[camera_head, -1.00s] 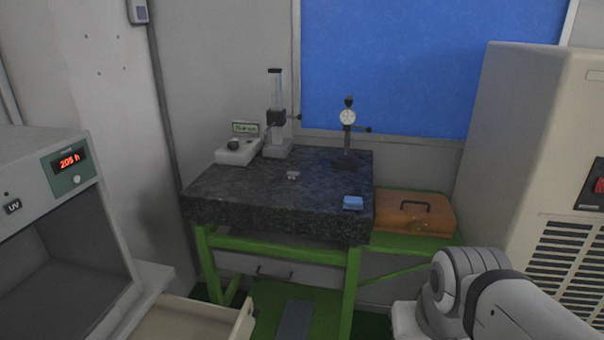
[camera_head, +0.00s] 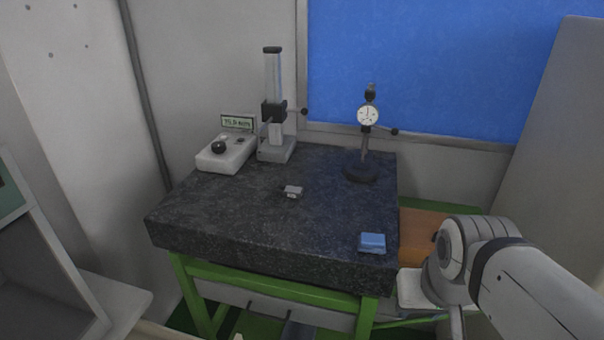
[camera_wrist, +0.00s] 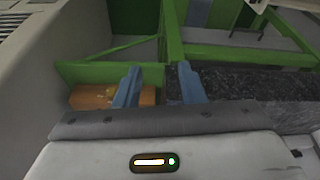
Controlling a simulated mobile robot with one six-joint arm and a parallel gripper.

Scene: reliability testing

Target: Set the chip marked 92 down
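No marking 92 can be read in these frames. A small light-grey piece (camera_head: 292,191) lies near the middle of the dark granite plate (camera_head: 240,220); it may be a chip, but its face is too small to read. My gripper shows in the wrist view (camera_wrist: 159,68) as two blue-grey fingers set apart, with nothing visible between them. The gripper is beside the green stand, with the granite plate's edge to the right. In the head view my arm is at the lower right and the fingertips are not visible.
A blue block (camera_head: 372,243) sits at the plate's front right corner. A dial gauge stand (camera_head: 361,172), a column stand (camera_head: 273,148) and a white box with a black knob (camera_head: 226,155) stand toward the back. An orange case (camera_head: 420,250) is right of the plate.

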